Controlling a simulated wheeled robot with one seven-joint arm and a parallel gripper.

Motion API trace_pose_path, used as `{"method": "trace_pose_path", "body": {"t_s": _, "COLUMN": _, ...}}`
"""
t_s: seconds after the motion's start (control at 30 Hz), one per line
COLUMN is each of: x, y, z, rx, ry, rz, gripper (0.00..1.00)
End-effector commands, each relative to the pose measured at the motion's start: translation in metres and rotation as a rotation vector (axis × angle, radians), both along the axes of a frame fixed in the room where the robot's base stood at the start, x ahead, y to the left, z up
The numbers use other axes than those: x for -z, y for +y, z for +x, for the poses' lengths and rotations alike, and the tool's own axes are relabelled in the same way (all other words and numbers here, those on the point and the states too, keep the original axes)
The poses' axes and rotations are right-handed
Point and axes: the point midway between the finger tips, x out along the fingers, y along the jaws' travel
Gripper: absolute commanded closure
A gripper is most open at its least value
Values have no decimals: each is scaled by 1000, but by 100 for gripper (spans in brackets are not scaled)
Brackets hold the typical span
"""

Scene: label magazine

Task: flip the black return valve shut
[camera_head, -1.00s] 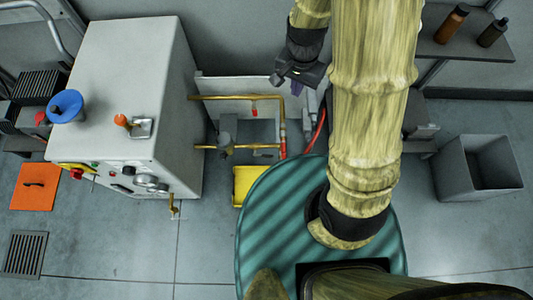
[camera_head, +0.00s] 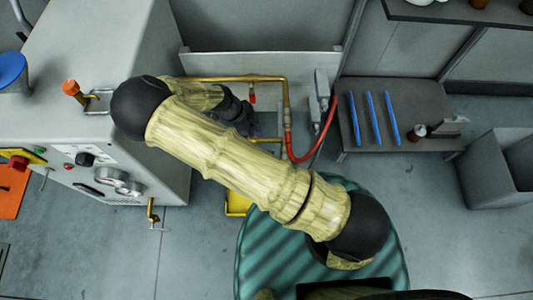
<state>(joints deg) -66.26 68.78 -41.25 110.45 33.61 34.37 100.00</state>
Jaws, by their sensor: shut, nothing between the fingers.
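My arm reaches across the picture, and my dark gripper (camera_head: 252,130) points down at the pipework beside the grey machine. Its fingers are small and partly hidden by my wrist; they look shut and empty. The black return valve cannot be made out; my gripper and arm cover much of the area around the lower brass pipe (camera_head: 268,140). I cannot tell whether my gripper touches the valve. A red valve handle (camera_head: 252,97) hangs from the upper brass pipe (camera_head: 245,79), just above my gripper.
The grey machine (camera_head: 85,45) stands at left, with an orange-tipped lever (camera_head: 72,88) on top. A red hose (camera_head: 325,135) curves right of the pipes. A low shelf (camera_head: 350,143) holds blue rods. A grey bin (camera_head: 490,185) stands at right. A yellow tray (camera_head: 236,207) lies below my arm.

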Motion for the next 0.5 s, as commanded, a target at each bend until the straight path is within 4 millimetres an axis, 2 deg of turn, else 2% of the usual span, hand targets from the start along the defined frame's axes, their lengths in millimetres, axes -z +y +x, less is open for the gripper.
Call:
{"method": "trace_pose_path", "body": {"t_s": 0.03, "x": 6, "y": 2, "z": 1, "rx": 5, "ry": -11, "rz": -6, "gripper": 100}}
{"method": "trace_pose_path", "body": {"t_s": 0.37, "x": 5, "y": 2, "z": 1, "rx": 12, "ry": -17, "rz": -9, "gripper": 100}}
{"method": "trace_pose_path", "body": {"t_s": 0.5, "x": 11, "y": -1, "z": 1, "rx": 13, "ry": -16, "rz": -9, "gripper": 100}}
